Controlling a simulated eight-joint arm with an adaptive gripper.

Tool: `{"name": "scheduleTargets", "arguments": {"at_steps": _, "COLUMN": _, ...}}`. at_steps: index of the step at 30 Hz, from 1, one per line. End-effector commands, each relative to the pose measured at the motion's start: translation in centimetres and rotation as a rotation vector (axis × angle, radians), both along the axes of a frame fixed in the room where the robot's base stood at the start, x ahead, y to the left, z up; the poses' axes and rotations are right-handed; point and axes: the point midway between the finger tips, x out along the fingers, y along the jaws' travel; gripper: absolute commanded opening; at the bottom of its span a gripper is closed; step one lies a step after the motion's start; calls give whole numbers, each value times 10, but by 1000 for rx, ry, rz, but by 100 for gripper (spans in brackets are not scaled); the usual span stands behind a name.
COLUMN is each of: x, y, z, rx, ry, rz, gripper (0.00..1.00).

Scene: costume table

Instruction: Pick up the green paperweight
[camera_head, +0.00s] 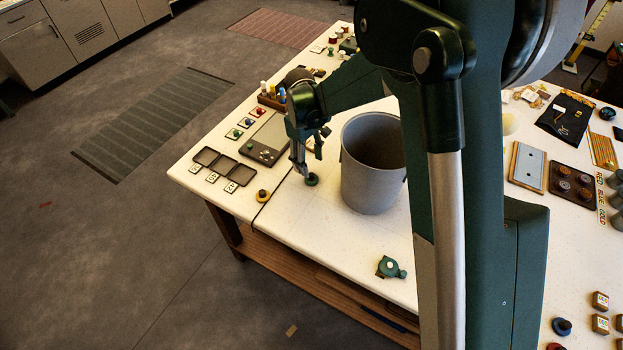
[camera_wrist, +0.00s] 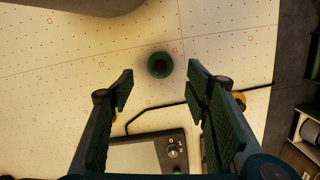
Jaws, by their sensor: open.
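The green paperweight (camera_head: 312,180) is a small round dark green piece with a knob, standing on the white table left of the grey bucket. In the wrist view the paperweight (camera_wrist: 160,65) lies ahead of the fingertips, between their lines, with nothing touching it. My gripper (camera_head: 302,172) reaches down just beside it in the head view, and its tips partly overlap it there. In the wrist view my gripper (camera_wrist: 160,92) has its two green-padded fingers wide apart and holds nothing.
A grey bucket (camera_head: 370,165) stands close on the right; its edge shows in the wrist view (camera_wrist: 80,8). A dark cord (camera_head: 272,195), a yellow round piece (camera_head: 263,196) and a grey panel (camera_head: 268,140) lie to the left. A green tape-dispenser-like item (camera_head: 388,267) sits near the front edge.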

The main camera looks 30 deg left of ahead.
Motion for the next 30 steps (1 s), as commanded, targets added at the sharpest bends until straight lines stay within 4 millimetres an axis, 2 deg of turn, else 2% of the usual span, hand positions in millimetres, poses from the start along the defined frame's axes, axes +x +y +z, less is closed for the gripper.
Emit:
{"name": "scheduleTargets", "arguments": {"at_steps": 7, "x": 0, "y": -2, "z": -17, "rx": 0, "ry": 0, "rz": 0, "gripper": 47}}
{"name": "scheduleTargets", "arguments": {"at_steps": 22, "x": -1, "y": -3, "z": -23, "rx": 0, "ry": 0, "rz": 0, "gripper": 47}}
{"name": "scheduleTargets", "arguments": {"at_steps": 30, "x": -1, "y": -6, "z": -46, "rx": 0, "ry": 0, "rz": 0, "gripper": 47}}
